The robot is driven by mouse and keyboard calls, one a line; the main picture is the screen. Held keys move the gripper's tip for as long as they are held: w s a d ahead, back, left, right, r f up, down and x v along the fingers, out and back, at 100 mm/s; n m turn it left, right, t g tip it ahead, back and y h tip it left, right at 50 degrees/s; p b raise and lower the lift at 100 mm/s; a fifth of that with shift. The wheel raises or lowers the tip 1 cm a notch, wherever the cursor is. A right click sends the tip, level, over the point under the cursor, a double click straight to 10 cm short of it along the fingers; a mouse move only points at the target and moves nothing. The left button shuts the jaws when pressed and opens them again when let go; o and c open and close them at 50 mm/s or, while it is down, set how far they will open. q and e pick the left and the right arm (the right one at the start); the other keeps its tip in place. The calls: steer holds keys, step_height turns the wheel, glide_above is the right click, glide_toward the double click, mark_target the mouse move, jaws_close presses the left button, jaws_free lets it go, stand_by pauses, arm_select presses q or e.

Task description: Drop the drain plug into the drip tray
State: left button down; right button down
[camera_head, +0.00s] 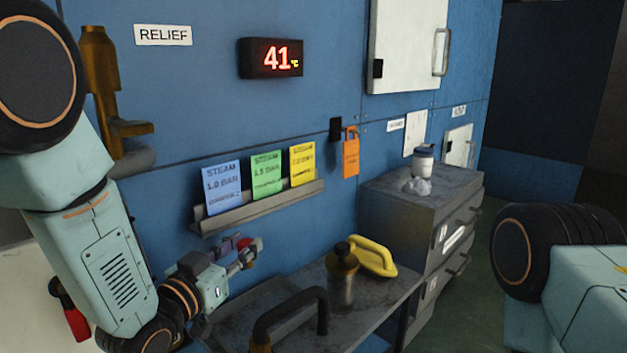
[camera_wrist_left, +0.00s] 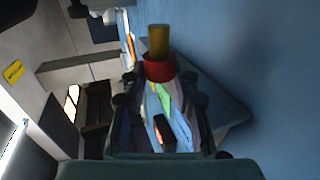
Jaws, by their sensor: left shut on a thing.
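My left gripper (camera_head: 243,256) is in front of the blue panel, below the card rack. It is shut on the drain plug, a small piece with a red collar and a brass-coloured end. The plug (camera_wrist_left: 158,68) shows clearly between the fingertips (camera_wrist_left: 158,82) in the left wrist view, brass end pointing away. In the head view only a bit of red (camera_head: 243,243) shows at the fingers. A dark, tray-like surface (camera_head: 262,296) lies below the gripper, partly hidden by my left arm; I cannot tell for sure that it is the drip tray. My right gripper is out of view.
A grey bench top (camera_head: 385,290) carries a brass-topped canister (camera_head: 342,280), a yellow handled piece (camera_head: 374,256) and a black curved handle (camera_head: 292,318). A drawer cabinet (camera_head: 405,215) stands behind it. The card rack (camera_head: 258,207) juts from the wall just above the gripper.

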mark_target(249, 267)
arm_select(q)
steer(key=shift+d, duration=0.4)
steer(key=shift+d+f+b, duration=0.1)
steer(key=shift+f+b, duration=0.15)
steer(key=shift+b, duration=0.05)
steer(key=shift+f, duration=0.35)
steer(key=f+b, duration=0.3)
steer(key=shift+s+a+f+b, duration=0.2)
steer(key=shift+a+f+b, duration=0.05)
steer(key=shift+b, duration=0.1)
steer(key=shift+w+a+f+b, duration=0.1)
steer(key=shift+w+f+b, duration=0.05)
steer(key=shift+f+b, duration=0.4)
